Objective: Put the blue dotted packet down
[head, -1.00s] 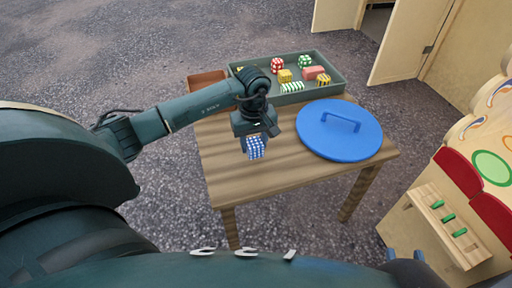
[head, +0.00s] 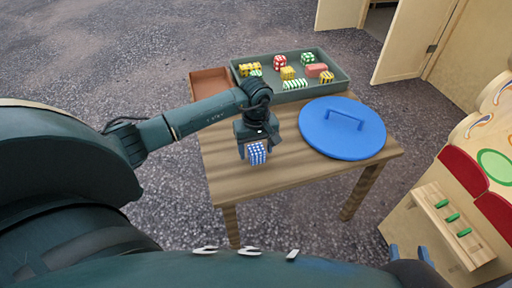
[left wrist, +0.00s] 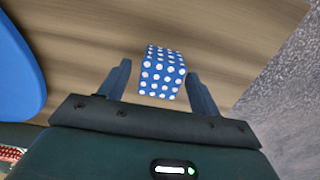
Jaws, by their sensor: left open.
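The blue packet with white dots (head: 257,154) is near the front left of the wooden table (head: 290,178). In the left wrist view the packet (left wrist: 162,72) lies between the two fingers of my left gripper (left wrist: 160,82), with a gap on each side. In the head view my left gripper (head: 258,150) is open over the packet, fingers pointing down. The packet's underside is hidden. My right gripper (head: 411,253) shows in part at the bottom right, its two fingers apart and empty.
A round blue lid (head: 342,140) with a handle lies right of the packet. Behind stands a grey-green tray (head: 345,84) with several patterned sweets. A brown box (head: 208,82) is at the back left. A wooden stall (head: 440,225) stands at the right.

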